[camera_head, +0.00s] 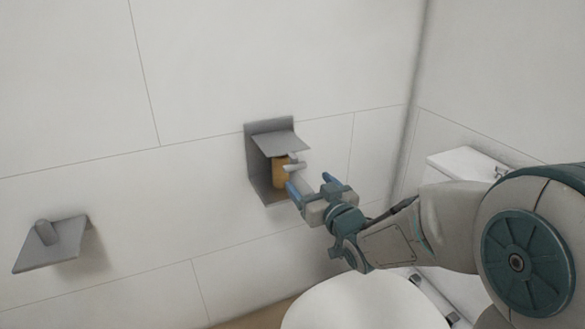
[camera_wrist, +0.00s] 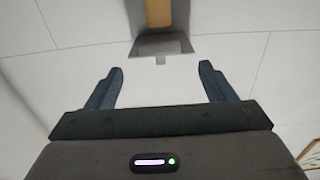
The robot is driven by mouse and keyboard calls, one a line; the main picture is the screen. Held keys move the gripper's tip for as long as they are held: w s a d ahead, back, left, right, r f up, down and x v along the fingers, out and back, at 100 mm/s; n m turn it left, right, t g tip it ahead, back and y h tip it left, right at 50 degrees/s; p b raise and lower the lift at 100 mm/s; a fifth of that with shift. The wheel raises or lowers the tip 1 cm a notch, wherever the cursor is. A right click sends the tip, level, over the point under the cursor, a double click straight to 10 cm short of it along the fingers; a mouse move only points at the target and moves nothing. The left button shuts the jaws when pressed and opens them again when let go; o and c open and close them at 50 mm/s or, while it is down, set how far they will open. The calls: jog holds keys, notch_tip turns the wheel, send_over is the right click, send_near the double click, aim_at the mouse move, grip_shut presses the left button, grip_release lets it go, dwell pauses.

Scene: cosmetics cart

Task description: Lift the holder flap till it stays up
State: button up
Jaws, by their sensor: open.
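The grey wall holder (camera_head: 258,176) has a back plate on the white wall and a flap (camera_head: 281,143) sticking out from it at the top. A brown roll-like piece (camera_head: 279,174) sits under the flap, with a small light grey part in front of it. My gripper (camera_head: 310,184) is open, with blue fingers apart, just in front and to the lower right of the holder. In the wrist view, a grey part of the holder (camera_wrist: 162,45) and the brown piece (camera_wrist: 158,12) lie beyond the open fingertips. Nothing is between the fingers. I cannot tell whether a finger touches the holder.
A grey wall fixture with a knob (camera_head: 55,246) is at the left. A white toilet bowl (camera_head: 365,305) is below my arm, and its tank (camera_head: 468,164) is at the right. The wall between the two grey fixtures is clear.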

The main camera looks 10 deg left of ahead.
aim_at(297, 169)
jog(key=b+x, duration=0.1)
jog(key=x, duration=1)
jog(key=shift+s, duration=0.1)
jog(key=shift+c, duration=0.3)
